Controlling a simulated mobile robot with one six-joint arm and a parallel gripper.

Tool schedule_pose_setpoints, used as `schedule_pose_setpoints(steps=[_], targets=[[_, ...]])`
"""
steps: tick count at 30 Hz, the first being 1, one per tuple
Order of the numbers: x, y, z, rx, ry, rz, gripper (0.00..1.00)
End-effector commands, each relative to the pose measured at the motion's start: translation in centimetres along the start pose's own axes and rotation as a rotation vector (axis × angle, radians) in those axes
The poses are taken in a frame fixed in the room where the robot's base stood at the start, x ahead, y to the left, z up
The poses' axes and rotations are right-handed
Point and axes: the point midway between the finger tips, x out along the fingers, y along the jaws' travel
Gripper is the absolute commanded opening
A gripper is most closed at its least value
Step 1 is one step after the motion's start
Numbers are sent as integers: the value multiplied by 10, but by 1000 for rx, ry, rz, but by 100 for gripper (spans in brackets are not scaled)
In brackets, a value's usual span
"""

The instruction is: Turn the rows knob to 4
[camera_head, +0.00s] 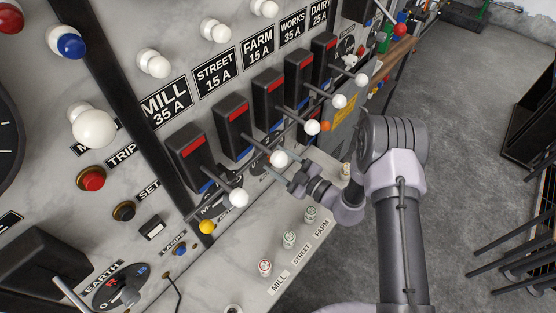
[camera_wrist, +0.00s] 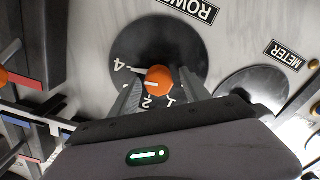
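The rows knob (camera_wrist: 158,80) is a round orange knob with a white mark on its face, in the middle of the wrist view. It sits on a black round dial (camera_wrist: 178,42) marked 4 and 2, with a third mark partly hidden. A white line runs between the knob and the 4. The label above starts "ROW" and is cut off. My gripper (camera_wrist: 160,90) has its two fingers apart, one on each side of the knob; firm contact cannot be made out. In the head view my gripper (camera_head: 292,181) is at the panel, and the knob cannot be made out there.
A second black dial labelled METER (camera_wrist: 252,90) is close on the right in the wrist view. In the head view, several white-balled levers (camera_head: 279,158) stick out near my gripper. A ledge with small jars (camera_head: 289,239) lies below. Open floor (camera_head: 460,100) is at right.

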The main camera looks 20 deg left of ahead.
Motion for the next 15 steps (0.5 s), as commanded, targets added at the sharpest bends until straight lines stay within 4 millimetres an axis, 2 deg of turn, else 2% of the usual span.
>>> schedule_pose_setpoints(steps=[10,13,15], targets=[[-5,1,0,0,-1,2,55],[-23,1,1,1,-3,3,55],[-42,2,1,2,-4,5,55]])
